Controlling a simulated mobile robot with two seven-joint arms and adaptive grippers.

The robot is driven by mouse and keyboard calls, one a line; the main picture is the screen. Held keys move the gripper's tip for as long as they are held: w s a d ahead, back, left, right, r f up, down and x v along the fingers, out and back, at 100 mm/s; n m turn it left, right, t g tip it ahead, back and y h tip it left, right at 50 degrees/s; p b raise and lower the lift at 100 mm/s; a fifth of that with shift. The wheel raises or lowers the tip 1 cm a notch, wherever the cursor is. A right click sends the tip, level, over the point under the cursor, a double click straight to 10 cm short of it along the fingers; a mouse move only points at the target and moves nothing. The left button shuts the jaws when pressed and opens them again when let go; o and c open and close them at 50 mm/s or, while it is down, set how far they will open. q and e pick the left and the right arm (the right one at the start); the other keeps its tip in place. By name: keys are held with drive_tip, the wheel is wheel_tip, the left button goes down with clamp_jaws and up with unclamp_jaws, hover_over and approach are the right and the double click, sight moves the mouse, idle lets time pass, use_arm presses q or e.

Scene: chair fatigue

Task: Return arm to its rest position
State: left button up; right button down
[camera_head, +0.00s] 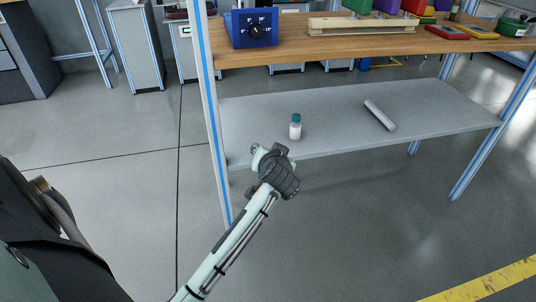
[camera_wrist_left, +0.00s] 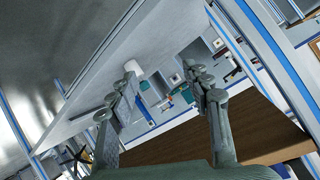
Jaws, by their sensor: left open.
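My left arm comes in from the bottom of the head view and ends at the front edge of the grey lower shelf (camera_head: 340,108). Its wrist is near the shelf's left end, and its fingers cannot be made out there. In the left wrist view my left gripper (camera_wrist_left: 160,82) is open, its two fingers wide apart with nothing held between them. My right gripper is not in view.
A white bottle with a teal cap (camera_head: 295,128) stands on the shelf just beyond my wrist. A pale cylinder (camera_head: 380,116) lies farther right. The wooden worktop (camera_head: 280,52) above carries a blue dial box (camera_head: 252,28). A blue-striped post (camera_head: 207,90) is left of my wrist. Open floor lies left.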

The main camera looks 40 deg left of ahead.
use_arm(q)
drive_tip(key=shift+f, duration=0.15)
idle(0.4)
drive_tip(key=s+d+f+m+g+h, duration=0.2)
drive_tip(key=s+d+f+g+h, duration=0.1)
drive_tip(key=s+f, duration=0.9)
drive_tip(key=s+d+f+m+g+h, duration=0.2)
drive_tip(key=s+d+f, duration=0.3)
drive_tip(key=s+f, duration=0.7)
wheel_tip(320, 180, down, 4)
drive_tip(key=shift+d+f+g+h, duration=0.2)
drive_tip(key=shift+d+g+h, duration=0.25)
drive_tip(key=shift+h, duration=0.35)
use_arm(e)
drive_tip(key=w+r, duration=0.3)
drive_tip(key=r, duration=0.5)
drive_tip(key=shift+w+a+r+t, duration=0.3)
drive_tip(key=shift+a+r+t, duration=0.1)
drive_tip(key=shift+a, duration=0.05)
use_arm(q)
drive_tip(key=shift+s+a, duration=0.1)
